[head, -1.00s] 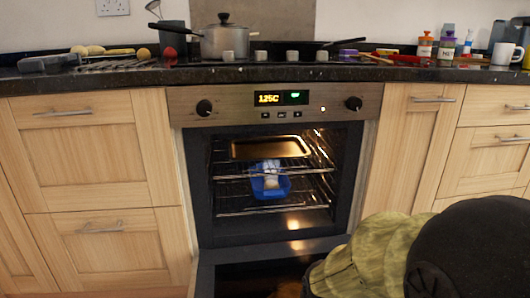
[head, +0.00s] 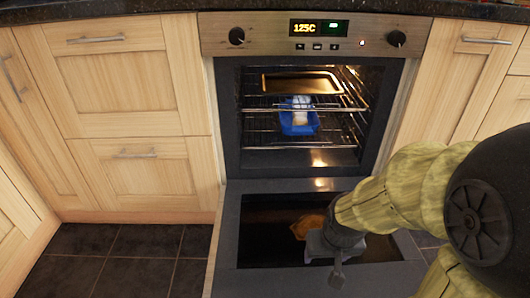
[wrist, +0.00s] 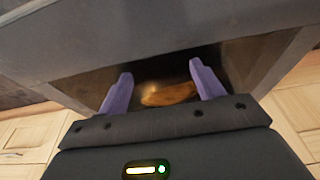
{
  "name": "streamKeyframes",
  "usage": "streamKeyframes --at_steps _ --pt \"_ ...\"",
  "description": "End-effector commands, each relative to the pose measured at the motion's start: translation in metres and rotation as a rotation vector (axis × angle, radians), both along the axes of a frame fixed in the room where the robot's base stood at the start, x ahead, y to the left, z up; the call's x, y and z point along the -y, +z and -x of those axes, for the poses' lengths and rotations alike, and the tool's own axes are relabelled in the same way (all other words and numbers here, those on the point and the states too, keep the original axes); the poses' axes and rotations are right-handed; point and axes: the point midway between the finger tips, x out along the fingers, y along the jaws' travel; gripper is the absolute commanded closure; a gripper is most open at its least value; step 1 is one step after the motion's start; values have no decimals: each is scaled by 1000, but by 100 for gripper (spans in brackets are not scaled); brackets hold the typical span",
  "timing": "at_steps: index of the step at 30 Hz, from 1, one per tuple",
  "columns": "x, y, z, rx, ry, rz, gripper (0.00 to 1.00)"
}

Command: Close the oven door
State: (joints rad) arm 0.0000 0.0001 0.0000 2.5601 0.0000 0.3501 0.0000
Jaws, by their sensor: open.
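The oven door (head: 228,250) is folded down, wide open, below the lit oven cavity. It has a grey frame around a dark glass panel, and its far end runs out of the picture. It also shows in the wrist view (wrist: 130,40). My gripper (head: 337,280) appears over the lower part of the door in the head view; whether it touches the door I cannot tell. In the wrist view my gripper (wrist: 162,82) has its two purple fingers spread, with nothing between them. An orange-brown patch (head: 305,227) shows on the glass, perhaps a reflection.
Inside the oven are a metal tray (head: 300,83) and, on a lower rack, a blue dish (head: 298,122) with something white. The control panel (head: 268,37) reads 125C. Wooden cupboards (head: 140,165) flank the oven. Dark floor tiles (head: 120,265) are clear at the left.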

Motion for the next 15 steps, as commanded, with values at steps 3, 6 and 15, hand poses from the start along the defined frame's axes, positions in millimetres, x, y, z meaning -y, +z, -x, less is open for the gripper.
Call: streamKeyframes --at_steps 3,6,15 --pt "0 25 0 0 0 0 57" --pt "0 50 0 0 0 0 77" --pt "0 130 0 1 0 0 100"
